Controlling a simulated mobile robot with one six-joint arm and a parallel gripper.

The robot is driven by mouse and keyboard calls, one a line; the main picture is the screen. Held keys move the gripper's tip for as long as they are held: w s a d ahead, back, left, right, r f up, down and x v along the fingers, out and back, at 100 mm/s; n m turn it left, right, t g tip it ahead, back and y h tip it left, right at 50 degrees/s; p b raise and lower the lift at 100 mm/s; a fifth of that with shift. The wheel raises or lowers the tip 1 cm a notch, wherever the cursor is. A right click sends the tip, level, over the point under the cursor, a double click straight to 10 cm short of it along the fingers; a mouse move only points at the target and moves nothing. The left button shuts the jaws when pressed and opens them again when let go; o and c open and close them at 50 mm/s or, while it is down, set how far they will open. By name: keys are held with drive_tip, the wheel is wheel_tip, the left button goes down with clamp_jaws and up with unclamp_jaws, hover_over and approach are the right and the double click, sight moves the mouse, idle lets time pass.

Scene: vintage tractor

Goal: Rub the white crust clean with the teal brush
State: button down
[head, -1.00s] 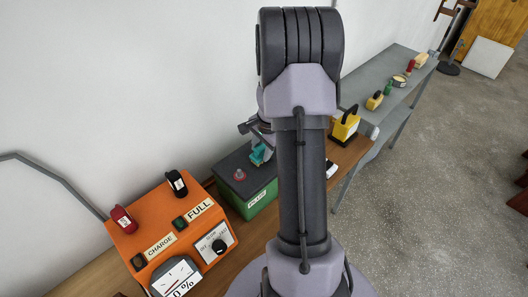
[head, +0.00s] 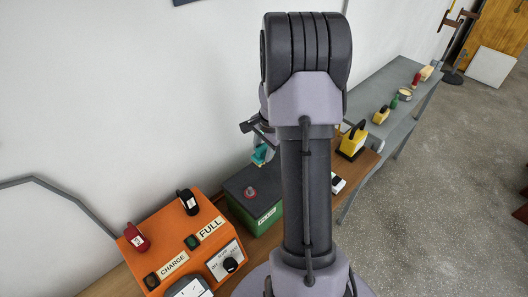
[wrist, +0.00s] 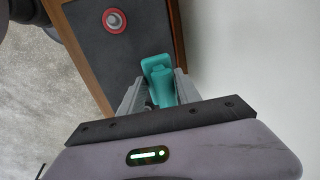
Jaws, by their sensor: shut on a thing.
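The teal brush (wrist: 158,75) is between the two grey fingers of my gripper (wrist: 157,88) in the wrist view. My gripper is shut on it. In the head view the brush (head: 262,154) shows beside my arm, near the back end of the green battery (head: 268,218) with a dark top. The battery's red round terminal (head: 250,192) stands on that top; in the wrist view the terminal (wrist: 113,21) is a red ring with a pale centre, apart from the brush. I cannot make out the white crust clearly. My arm hides part of the bench behind it.
An orange charger box (head: 182,250) with red and black clamps stands in front of the battery. A yellow-and-black object (head: 353,141) is to the right. A grey bench (head: 395,105) with several small items runs farther back. A white wall is close on the left.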

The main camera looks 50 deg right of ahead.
sight(263, 146)
drive_tip(key=shift+r+p, duration=0.8)
drive_tip(key=shift+r, duration=0.7)
